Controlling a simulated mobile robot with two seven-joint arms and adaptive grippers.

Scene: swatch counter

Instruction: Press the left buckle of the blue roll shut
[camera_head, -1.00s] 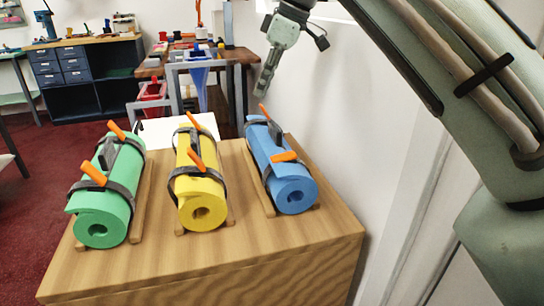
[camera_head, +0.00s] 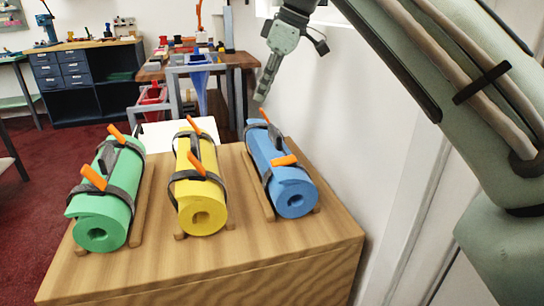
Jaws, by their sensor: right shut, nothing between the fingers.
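The blue roll (camera_head: 262,147) lies on wooden rails at the right of the wooden counter (camera_head: 240,268), its round end facing me. Two dark straps wrap it, each with an orange lever. The far lever (camera_head: 265,115), slightly further left in the picture, sticks up at a slant. The near lever (camera_head: 284,160) looks flatter against the roll. I cannot tell whether either buckle is fully shut. My right gripper (camera_head: 260,97) is shut and empty, pointing down, and appears just above the far lever, apart from it. My left gripper is not in view.
A yellow roll (camera_head: 184,165) and a green roll (camera_head: 121,173) with similar straps and orange levers lie to the left on the counter. A white wall (camera_head: 345,150) stands close on the right. The counter front is clear.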

